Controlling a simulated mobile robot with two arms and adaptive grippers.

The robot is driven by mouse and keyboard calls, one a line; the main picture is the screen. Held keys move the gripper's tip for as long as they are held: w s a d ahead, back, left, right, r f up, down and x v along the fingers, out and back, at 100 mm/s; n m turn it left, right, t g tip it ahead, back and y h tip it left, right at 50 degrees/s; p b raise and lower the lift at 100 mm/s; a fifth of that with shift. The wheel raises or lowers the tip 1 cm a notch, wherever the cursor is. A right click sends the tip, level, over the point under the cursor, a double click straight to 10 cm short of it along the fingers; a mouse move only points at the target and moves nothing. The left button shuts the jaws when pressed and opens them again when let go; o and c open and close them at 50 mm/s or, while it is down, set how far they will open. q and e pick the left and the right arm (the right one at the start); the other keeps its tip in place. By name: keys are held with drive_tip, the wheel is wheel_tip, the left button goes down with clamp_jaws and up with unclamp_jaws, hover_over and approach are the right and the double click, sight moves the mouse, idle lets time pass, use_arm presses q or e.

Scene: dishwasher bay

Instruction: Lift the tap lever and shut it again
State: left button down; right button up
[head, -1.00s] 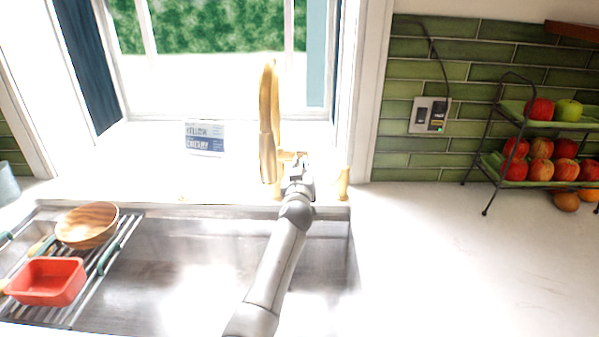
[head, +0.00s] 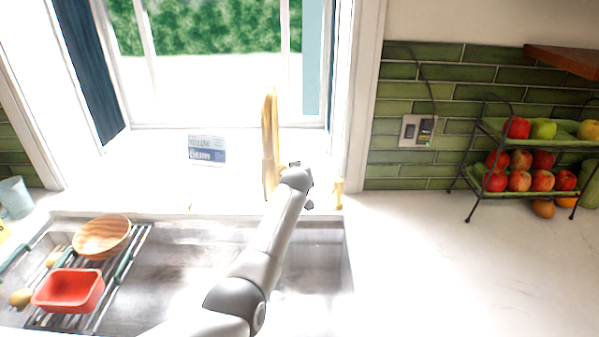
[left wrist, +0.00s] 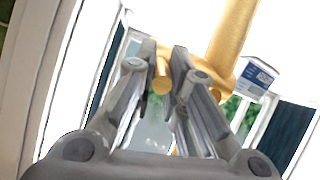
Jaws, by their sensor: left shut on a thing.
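The golden tap (head: 270,140) stands upright behind the sink; it also shows in the left wrist view (left wrist: 232,38). Its lever (left wrist: 161,80) is a short round golden rod, seen nearly end-on between the finger pads. My left gripper (left wrist: 163,64) is shut on the lever. In the head view my left gripper (head: 308,188) is at the right side of the tap, and it and the wrist hide the lever. How far the lever is raised cannot be told. My right gripper is not in view.
A steel sink (head: 180,265) has a rack at left with a wooden bowl (head: 101,237) and a red dish (head: 69,290). A small sign (head: 207,150) stands on the sill. A golden fitting (head: 337,194) is right of the tap. A fruit stand (head: 480,155) is on the right counter.

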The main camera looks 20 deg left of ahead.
use_arm(q)
drive_tip(key=c, duration=1.5)
unclamp_jaws()
drive_tip(key=shift+w+f, duration=0.1)
drive_tip(key=shift+o, duration=0.2)
drive_tip(key=v, duration=1.2)
